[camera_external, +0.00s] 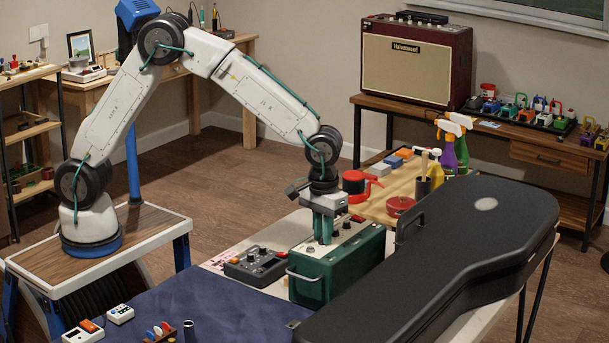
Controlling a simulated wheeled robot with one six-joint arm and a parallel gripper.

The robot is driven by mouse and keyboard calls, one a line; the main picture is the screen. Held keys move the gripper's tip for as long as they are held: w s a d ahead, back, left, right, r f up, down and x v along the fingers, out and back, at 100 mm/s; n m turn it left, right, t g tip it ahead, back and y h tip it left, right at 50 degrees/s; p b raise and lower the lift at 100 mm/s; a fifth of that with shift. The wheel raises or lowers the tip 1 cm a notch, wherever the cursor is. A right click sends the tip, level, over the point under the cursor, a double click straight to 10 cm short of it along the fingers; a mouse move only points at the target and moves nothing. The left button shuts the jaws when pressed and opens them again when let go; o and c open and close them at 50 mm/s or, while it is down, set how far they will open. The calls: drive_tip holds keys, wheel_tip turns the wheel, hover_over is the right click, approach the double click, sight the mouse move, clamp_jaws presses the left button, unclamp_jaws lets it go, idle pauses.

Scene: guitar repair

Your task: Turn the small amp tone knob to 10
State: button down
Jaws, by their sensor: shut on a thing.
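My gripper (322,238) points straight down at the left part of that panel. Its green fingers are shut on a knob, which they hide. I cannot read the tone knob's setting or any labels at this size.
A black guitar case (440,262) lies close to the amp's right. A dark pedal unit (256,266) sits just left of it. A red cup (354,182), a red round tin (400,204) and spray bottles (450,150) stand behind. The blue mat (215,310) has free room.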

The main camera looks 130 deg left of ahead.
drive_tip(key=m, duration=1.2)
drive_tip(key=shift+m, duration=0.4)
drive_tip(key=m, duration=1.2)
drive_tip(key=c, duration=1.3)
unclamp_jaws()
drive_tip(key=shift+c, duration=0.2)
